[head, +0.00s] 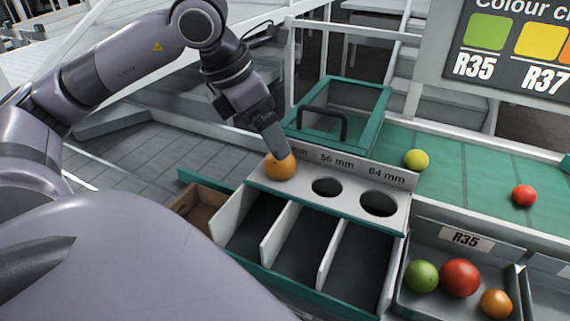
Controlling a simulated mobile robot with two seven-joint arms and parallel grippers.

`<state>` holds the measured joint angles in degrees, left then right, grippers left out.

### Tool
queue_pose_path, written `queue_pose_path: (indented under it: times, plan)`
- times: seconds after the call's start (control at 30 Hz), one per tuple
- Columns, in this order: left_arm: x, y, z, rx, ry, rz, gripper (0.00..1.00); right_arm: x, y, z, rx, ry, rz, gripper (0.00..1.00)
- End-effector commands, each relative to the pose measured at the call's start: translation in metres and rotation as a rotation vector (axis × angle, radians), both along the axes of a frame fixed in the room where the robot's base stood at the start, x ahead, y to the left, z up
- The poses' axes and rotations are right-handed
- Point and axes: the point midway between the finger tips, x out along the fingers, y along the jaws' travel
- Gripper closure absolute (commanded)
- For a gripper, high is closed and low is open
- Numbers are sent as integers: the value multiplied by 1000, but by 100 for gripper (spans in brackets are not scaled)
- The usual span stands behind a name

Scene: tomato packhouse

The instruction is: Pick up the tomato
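An orange tomato (280,167) sits at the leftmost position of the sizing plate (343,194), covering the hole there if there is one. My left gripper (277,150) reaches down from above, with its fingertip at the top of this tomato. I see its fingers edge-on, so I cannot tell whether they are open or closed around it. Other tomatoes are a yellow-green one (416,160) and a red one (524,195) on the green belt, and green (422,276), red (460,278) and orange (496,304) ones in the R35 tray (440,312). My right gripper is not in view.
The plate has open holes marked 56 mm (327,187) and 64 mm (379,204). Empty divided bins (268,262) lie in front of it. A teal-framed clear box with a dark handle (325,121) stands close behind the gripper. A colour chart (515,45) hangs at upper right.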

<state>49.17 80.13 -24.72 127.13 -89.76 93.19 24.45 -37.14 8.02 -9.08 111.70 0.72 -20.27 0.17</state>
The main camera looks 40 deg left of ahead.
Motion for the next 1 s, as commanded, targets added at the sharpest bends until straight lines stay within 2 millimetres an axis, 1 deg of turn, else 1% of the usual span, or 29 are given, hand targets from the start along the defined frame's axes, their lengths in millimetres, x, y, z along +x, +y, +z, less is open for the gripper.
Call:
queue_pose_path:
  times: [0.17,0.43,0.53,0.77,0.87,0.9,0.93,1.0]
  plan:
    - [5,-3,-19,1,5,0,8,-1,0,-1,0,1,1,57]
    - [16,-10,-55,-1,5,-1,8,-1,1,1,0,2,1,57]
    - [19,-11,-62,0,3,-2,8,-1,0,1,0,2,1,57]
    - [19,-11,-63,0,2,-1,8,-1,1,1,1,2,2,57]
    - [19,-11,-63,0,2,-1,38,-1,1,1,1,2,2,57]
    - [19,-10,-63,1,2,-1,51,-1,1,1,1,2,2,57]
    - [19,-11,-63,0,2,-1,52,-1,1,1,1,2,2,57]
    - [19,-10,-63,1,2,-1,53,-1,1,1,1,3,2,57]
